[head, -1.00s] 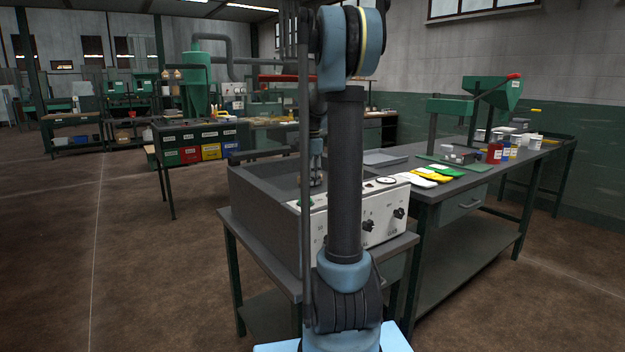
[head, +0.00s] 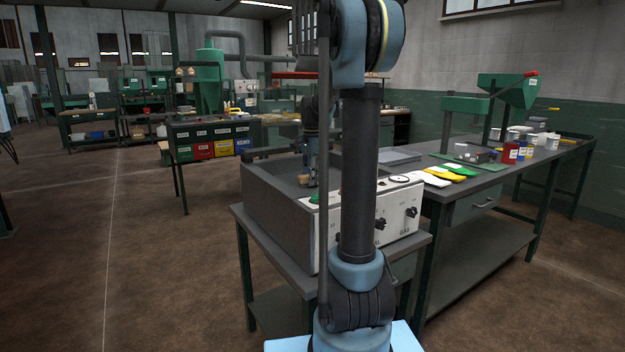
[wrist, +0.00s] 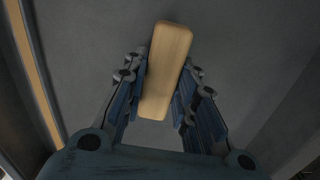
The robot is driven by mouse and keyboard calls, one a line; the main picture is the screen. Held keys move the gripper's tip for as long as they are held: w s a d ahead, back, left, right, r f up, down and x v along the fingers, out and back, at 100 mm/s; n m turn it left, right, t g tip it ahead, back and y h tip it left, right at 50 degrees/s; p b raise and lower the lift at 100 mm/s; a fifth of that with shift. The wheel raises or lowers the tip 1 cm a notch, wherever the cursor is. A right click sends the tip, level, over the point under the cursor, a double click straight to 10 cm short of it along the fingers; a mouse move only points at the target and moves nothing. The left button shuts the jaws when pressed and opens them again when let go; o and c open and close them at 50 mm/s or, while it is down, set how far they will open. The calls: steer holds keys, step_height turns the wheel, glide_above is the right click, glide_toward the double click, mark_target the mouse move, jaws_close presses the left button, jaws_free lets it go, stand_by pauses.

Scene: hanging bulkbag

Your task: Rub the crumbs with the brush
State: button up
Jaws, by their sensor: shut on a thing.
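A pale wooden block (wrist: 165,70), which looks like the back of the brush, sits between the fingers of my gripper (wrist: 159,73) in the wrist view. The fingers are shut on its two long sides. Its underside is hidden, so I cannot see bristles. In the head view my gripper (head: 307,176) is down inside the grey open-topped box (head: 272,207), with a small tan end of the block (head: 303,182) showing below it. I cannot make out any crumbs; my arm and the box's walls hide part of its inside.
The box has a white front panel (head: 397,215) with knobs and stands on a dark table. The long workbench (head: 470,190) at the right holds gloves (head: 450,174), a red jar (head: 510,153) and a green machine. Colored bins (head: 222,148) stand behind. The floor at left is clear.

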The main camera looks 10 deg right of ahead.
mark_target(327, 181)
steer(key=shift+w+a+f, duration=0.1)
steer(key=shift+w, duration=0.45)
steer(key=shift+w+d, duration=0.35)
steer(key=shift+d, duration=0.5)
steer(key=shift+w+d, duration=0.35)
steer(key=shift+d, duration=0.5)
steer(key=shift+w+d+f, duration=0.1)
steer(key=shift+w+d, duration=0.25)
steer(key=shift+d, duration=0.5)
steer(key=shift+w+d, duration=0.35)
steer(key=shift+d, duration=0.5)
steer(key=shift+c, duration=0.3)
steer(key=shift+r, duration=3.05)
